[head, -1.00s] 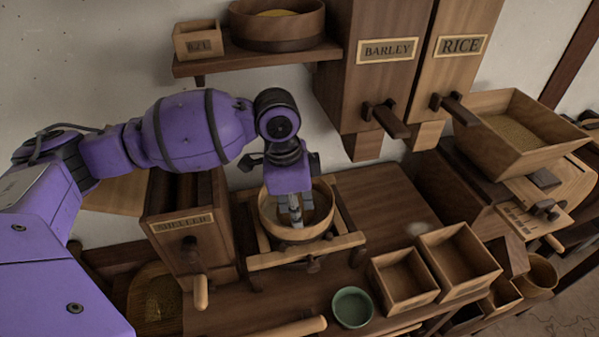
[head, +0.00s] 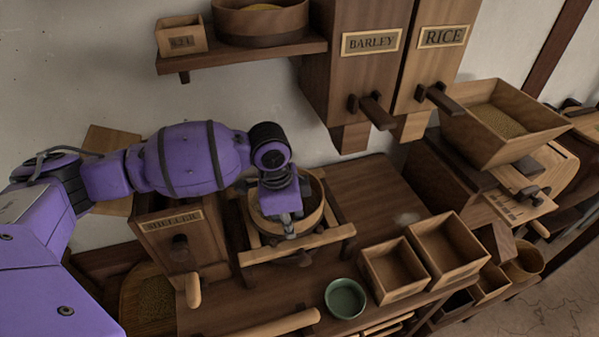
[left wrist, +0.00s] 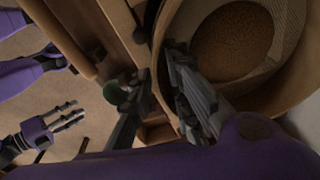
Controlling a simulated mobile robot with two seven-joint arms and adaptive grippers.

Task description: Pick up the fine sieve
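A round wooden sieve (head: 313,222) rests on a wooden frame on the bench, partly hidden behind my left gripper (head: 287,228). In the left wrist view the sieve (left wrist: 285,90) shows pale mesh with a brown mound of grain inside. My left gripper (left wrist: 160,100) points down at its near rim, one finger inside the rim and one outside. The fingers stand apart; contact with the rim cannot be told. My right gripper (left wrist: 70,116) shows far off in the left wrist view, empty, fingers spread. No label tells whether this sieve is the fine one.
Another round wooden vessel (head: 262,27) stands on the wall shelf beside a small box (head: 181,36). The sheller (head: 180,240) stands left of the frame. Two open boxes (head: 392,272) (head: 448,248) and a green bowl (head: 345,298) are to the right. The bench behind the boxes is mostly clear.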

